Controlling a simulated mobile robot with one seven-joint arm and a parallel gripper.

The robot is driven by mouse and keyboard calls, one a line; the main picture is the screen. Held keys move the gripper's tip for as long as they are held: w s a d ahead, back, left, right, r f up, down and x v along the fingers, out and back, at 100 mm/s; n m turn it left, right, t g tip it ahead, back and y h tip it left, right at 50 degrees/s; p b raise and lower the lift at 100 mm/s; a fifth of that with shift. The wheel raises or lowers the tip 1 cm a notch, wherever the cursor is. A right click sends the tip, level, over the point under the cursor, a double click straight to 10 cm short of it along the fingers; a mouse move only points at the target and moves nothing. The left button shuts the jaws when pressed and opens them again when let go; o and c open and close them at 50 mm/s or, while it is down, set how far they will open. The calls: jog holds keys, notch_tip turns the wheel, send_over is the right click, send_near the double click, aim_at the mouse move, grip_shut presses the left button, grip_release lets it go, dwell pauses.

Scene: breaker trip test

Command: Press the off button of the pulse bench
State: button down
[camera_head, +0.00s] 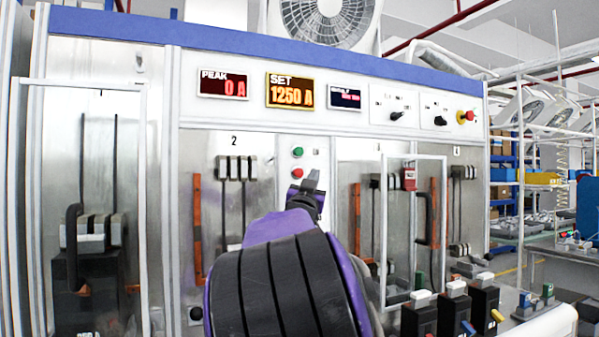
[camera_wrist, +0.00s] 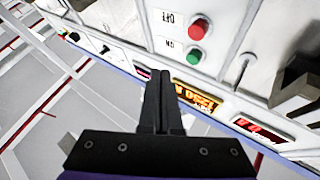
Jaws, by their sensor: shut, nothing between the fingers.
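The pulse bench (camera_head: 330,88) is a grey panel with a blue top strip and displays reading PEAK 0 A and SET 1250 A. In the head view, a green button (camera_head: 298,152) sits above the red off button (camera_head: 297,173) on its front. In the wrist view, tilted and inverted, the red off button (camera_wrist: 199,28) is beside the label OFF, and the green button (camera_wrist: 195,57) is beside ON. My gripper (camera_head: 312,178) is shut and empty, just right of the red button in the head view. Its fingertips (camera_wrist: 160,75) appear apart from both buttons; exact distance cannot be judged.
Bays with copper-coloured bars and breakers flank the buttons. A clear framed door (camera_head: 415,158) stands at right. A red and yellow emergency knob (camera_head: 466,116) is on the upper panel. Several black breakers (camera_head: 453,308) stand at lower right.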

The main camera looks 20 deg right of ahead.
aim_at(301, 177)
jog(key=w+p, duration=0.4)
jog(key=w, duration=0.2)
jog(key=shift+w, duration=0.25)
jog(key=shift+a+p, duration=0.1)
jog(key=shift+p, duration=0.2)
dwell(1.5)
jog(key=shift+w, duration=0.4)
jog(key=shift+w+p, duration=0.5)
jog(key=shift+p, duration=0.05)
dwell(0.6)
jog(key=shift+s, duration=0.1)
jog(key=shift+s+b, duration=0.85)
jog(key=shift+b, duration=0.2)
